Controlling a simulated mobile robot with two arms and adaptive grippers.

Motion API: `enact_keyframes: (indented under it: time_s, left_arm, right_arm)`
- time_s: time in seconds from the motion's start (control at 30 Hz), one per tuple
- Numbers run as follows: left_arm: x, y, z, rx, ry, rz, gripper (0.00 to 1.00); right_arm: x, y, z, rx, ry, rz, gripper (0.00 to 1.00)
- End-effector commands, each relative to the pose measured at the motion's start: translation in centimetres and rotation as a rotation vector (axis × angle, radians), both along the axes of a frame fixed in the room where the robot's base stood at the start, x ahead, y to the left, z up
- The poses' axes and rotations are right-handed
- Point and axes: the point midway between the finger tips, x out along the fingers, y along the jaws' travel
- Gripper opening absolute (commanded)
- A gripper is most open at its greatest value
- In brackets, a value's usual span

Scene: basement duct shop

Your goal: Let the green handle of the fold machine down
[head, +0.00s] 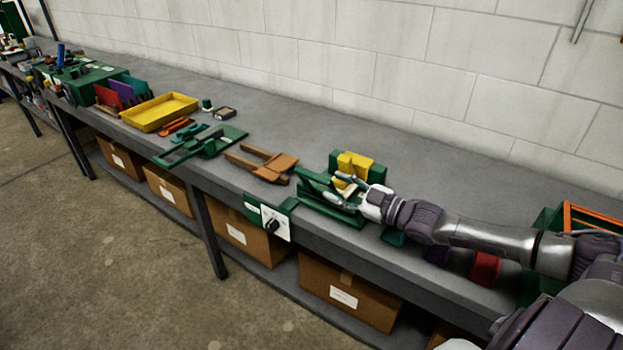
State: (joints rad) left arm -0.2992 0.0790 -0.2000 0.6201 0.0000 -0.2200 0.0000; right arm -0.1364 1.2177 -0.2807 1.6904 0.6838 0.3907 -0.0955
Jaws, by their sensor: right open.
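A small green machine with yellow blocks (354,163) stands on the grey bench right of the middle. I take it to be the fold machine. A green bar or plate (314,184) slants along its front left side. I cannot tell for sure whether this is the handle. My right gripper (341,188) is open at the front of this machine, its fingers close to the green parts. I cannot tell whether they touch. The gripper hides part of the machine. My left gripper is not in view.
The long bench (440,190) runs along a block wall. Left of the machine are a brown wooden fork-shaped piece (264,164), another green tool (200,146) and a yellow tray (160,111). A white switch plate (275,222) is on the front edge. Cardboard boxes (348,290) sit below.

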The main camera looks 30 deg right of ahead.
Motion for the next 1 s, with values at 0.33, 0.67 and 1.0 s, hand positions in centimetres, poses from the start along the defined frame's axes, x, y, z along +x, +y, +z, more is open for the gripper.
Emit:
enact_keyframes:
  time_s: [0.33,0.67,1.0]
  left_arm:
    - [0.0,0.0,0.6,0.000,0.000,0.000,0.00]
    - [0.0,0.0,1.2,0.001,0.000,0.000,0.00]
    - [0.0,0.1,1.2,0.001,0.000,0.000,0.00]
  right_arm:
    - [4.3,1.7,0.3,0.004,-0.003,-0.002,0.46]
    - [7.0,2.9,0.0,0.000,0.002,-0.002,0.46]
    - [7.3,3.0,-0.1,0.000,0.002,-0.001,0.46]
